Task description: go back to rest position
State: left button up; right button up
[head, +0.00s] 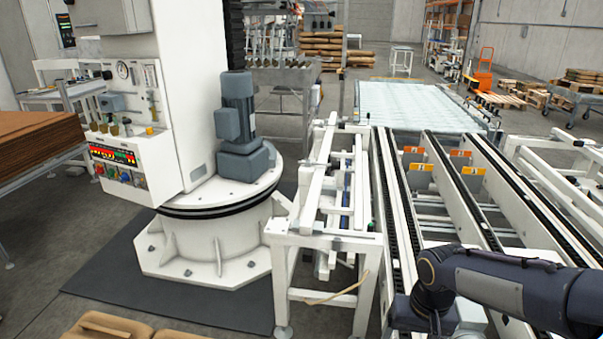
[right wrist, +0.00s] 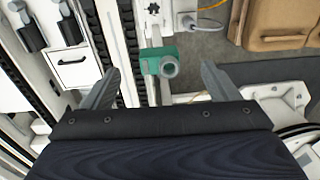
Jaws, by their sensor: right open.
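My right arm (head: 500,283) comes in from the right edge in the head view, bent over the front of the conveyor. Its gripper is hidden below the arm there. In the right wrist view my right gripper (right wrist: 160,88) has its two grey fingers wide apart with nothing held between them. A green and grey fitting (right wrist: 160,62) on the white frame shows beyond the fingers; I cannot tell how near it is. My left gripper is not in either view.
A white palletizer column (head: 225,215) stands left of the chain conveyor (head: 440,170). A control panel (head: 120,165) is on the column. Brown sacks (head: 110,325) lie at the bottom left, and they also show in the right wrist view (right wrist: 275,25). Grey floor (head: 60,260) is open at the left.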

jog(key=s+a+r+t+y+p, duration=0.1)
jog(key=s+a+r+t, duration=0.1)
jog(key=s+r, duration=0.2)
jog(key=s+a+r+n+t+y+p, duration=0.1)
jog(key=s+r, duration=0.4)
jog(key=s, duration=0.6)
jog(key=shift+s+a+r+t+y, duration=0.2)
jog(key=shift+a+t+y, duration=0.4)
jog(key=shift+t, duration=0.5)
jog(key=shift+d, duration=0.1)
